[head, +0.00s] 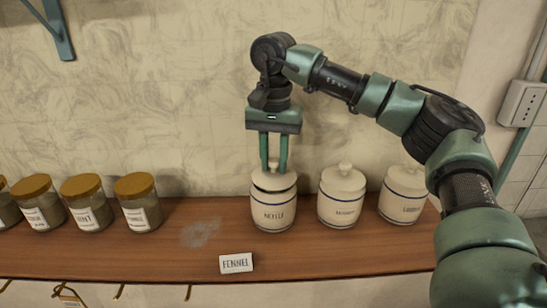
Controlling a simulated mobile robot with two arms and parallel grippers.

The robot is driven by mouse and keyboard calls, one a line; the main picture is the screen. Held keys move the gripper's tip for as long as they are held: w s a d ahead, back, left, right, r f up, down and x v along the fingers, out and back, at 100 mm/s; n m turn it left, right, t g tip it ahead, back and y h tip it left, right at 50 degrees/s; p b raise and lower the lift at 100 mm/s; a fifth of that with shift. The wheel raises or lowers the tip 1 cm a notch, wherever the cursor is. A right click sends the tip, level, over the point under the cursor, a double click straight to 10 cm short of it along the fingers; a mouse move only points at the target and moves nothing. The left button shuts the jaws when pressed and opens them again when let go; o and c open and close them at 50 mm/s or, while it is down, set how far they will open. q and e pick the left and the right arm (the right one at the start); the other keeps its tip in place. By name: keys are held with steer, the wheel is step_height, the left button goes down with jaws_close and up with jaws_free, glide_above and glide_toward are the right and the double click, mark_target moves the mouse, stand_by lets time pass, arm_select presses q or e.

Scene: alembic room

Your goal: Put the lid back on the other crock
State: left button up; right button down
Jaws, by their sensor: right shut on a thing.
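Three cream crocks with blue bands stand on a wooden shelf. The left crock (273,212) has a label that seems to read "NETTLE". My right gripper (273,168) points straight down over it, shut on the knob of a cream lid (274,181). The lid is at the crock's mouth, with a dark line visible near its edge; I cannot tell whether it is fully seated. The middle crock (341,200) and the right crock (402,200) have lids on; my right arm partly hides the right one. My left gripper is out of view.
Several jars with tan lids (137,203) stand at the left of the shelf (330,252). A card reading "FENNEL" (236,263) is at the front edge. A pale dusty patch (200,233) marks bare shelf between jars and crocks. A tiled wall is behind.

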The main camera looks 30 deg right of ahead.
steer(key=shift+a, duration=0.15)
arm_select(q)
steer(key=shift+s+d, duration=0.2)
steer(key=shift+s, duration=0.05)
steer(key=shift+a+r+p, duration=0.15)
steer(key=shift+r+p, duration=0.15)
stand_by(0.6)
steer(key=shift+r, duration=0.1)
arm_select(e)
steer(key=shift+f, duration=0.55)
stand_by(1.2)
steer(key=c, duration=1.1)
jaws_free()
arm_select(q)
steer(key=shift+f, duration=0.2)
arm_select(e)
steer(key=shift+f, duration=0.25)
